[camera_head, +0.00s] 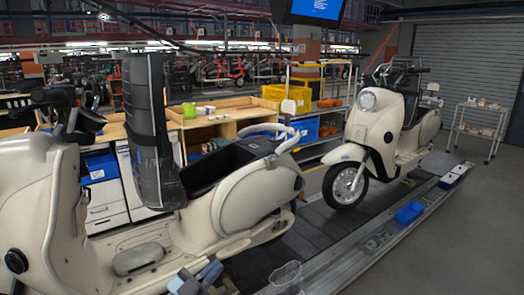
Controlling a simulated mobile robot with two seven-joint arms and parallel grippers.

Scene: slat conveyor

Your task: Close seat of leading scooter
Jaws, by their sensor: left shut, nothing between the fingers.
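A cream scooter (250,205) stands in the foreground, facing left. Its dark seat (145,125) is tipped up and stands nearly upright behind the handlebar, with what looks like clear wrap on its lower part. The dark storage well (215,168) under the seat is open to view. My left gripper (197,278) seems to be the blue-grey part at the bottom edge, low in front of the scooter's footboard and apart from the seat. It is shut and empty. My right gripper is not in view.
A second cream scooter (385,130) stands behind to the right on the slat conveyor, its seat down. A metal rail (345,268) with blue trays (409,212) runs along the near side. A clear crumpled object (287,275) is at the bottom. Wooden workbenches (235,112) stand behind.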

